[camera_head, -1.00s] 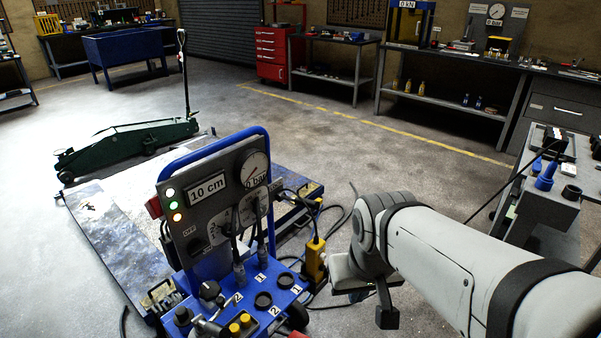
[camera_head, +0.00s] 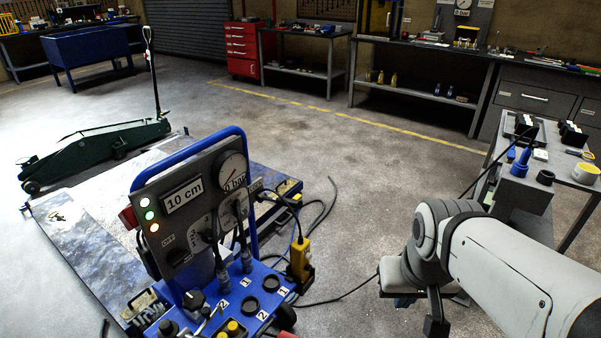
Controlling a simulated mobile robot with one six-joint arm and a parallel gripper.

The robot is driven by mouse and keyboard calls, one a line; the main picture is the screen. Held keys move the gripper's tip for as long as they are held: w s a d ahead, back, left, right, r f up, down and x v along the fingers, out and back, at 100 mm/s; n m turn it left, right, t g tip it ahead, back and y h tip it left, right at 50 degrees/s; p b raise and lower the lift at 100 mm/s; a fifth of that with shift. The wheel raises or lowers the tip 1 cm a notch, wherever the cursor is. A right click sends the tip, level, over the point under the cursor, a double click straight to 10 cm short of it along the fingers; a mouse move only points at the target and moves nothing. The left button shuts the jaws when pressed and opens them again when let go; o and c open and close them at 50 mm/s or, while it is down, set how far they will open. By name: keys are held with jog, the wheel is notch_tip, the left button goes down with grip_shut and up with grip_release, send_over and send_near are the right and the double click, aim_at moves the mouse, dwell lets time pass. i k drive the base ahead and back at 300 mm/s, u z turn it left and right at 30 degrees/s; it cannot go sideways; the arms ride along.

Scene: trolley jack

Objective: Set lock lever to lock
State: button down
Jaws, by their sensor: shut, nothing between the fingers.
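I cannot tell whether this is the lock lever, and no lock marking is readable. My gripper (camera_head: 437,318) is at the lower right, a dark end below my pale arm, shut and empty. It is right of the cart and apart from it.
A green trolley jack (camera_head: 95,150) with an upright handle stands behind the cart at left, by a low platform (camera_head: 85,250). A yellow box (camera_head: 300,258) with cables is beside the cart. A grey bench (camera_head: 520,185) stands at right. The middle floor is clear.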

aim_at(282, 202)
jog(key=z, duration=0.05)
jog(key=k, duration=1)
jog(key=u, duration=0.45)
jog(key=i, duration=1)
